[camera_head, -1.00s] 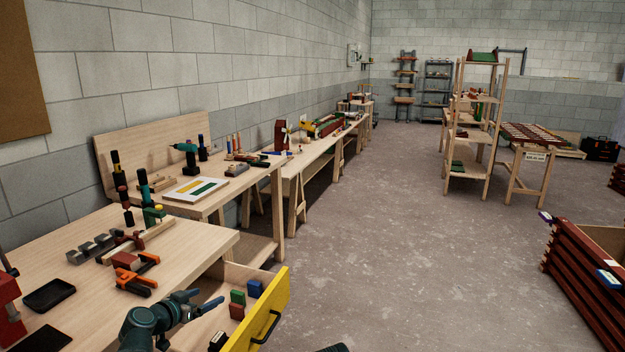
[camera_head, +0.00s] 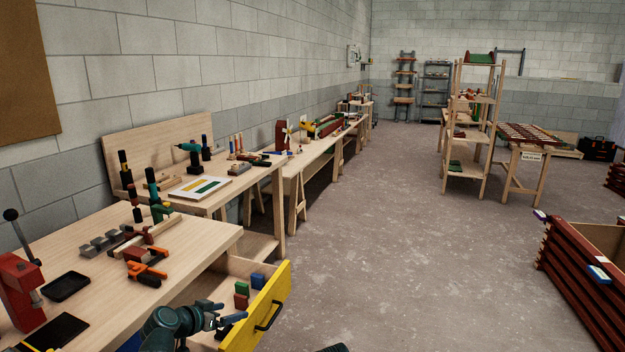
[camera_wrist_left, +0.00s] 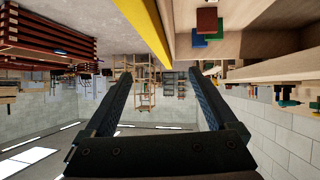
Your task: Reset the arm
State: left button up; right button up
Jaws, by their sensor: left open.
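My left gripper (camera_head: 222,315) shows at the bottom of the head view, beside the open wooden drawer with a yellow front (camera_head: 262,312). In the left wrist view, which looks upside down, the two dark fingers of my left gripper (camera_wrist_left: 160,92) stand wide apart with nothing between them. Inside the drawer lie a red block (camera_head: 241,288), a green block (camera_head: 241,300) and a blue block (camera_head: 258,281). The red block also shows in the left wrist view (camera_wrist_left: 207,20).
The workbench (camera_head: 185,255) left of the drawer holds orange clamps (camera_head: 145,270), a black tray (camera_head: 66,286) and a red press (camera_head: 20,290). Stacked red battens (camera_head: 580,290) stand at the right. The floor (camera_head: 400,220) between is clear.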

pick_arm(q)
jog(key=s+d+f+g+p, duration=0.2)
jog(key=s+d+g+p, duration=0.35)
jog(key=s+d, duration=0.65)
jog(key=s+d+r+g+y+p, duration=0.1)
jog(key=s+d+g+y+p, duration=0.1)
jog(key=s, duration=0.4)
jog(key=s+d+r+n+g+y+p, duration=0.1)
jog(key=s+d+g+y+p, duration=0.1)
jog(key=s+y, duration=0.3)
jog(key=shift+s+d+r+g+p, duration=0.2)
jog(key=shift+s+d+g+p, duration=0.15)
jog(key=shift+s+g+p, duration=0.45)
jog(key=shift+s+t, duration=0.2)
jog(key=shift+t, duration=0.05)
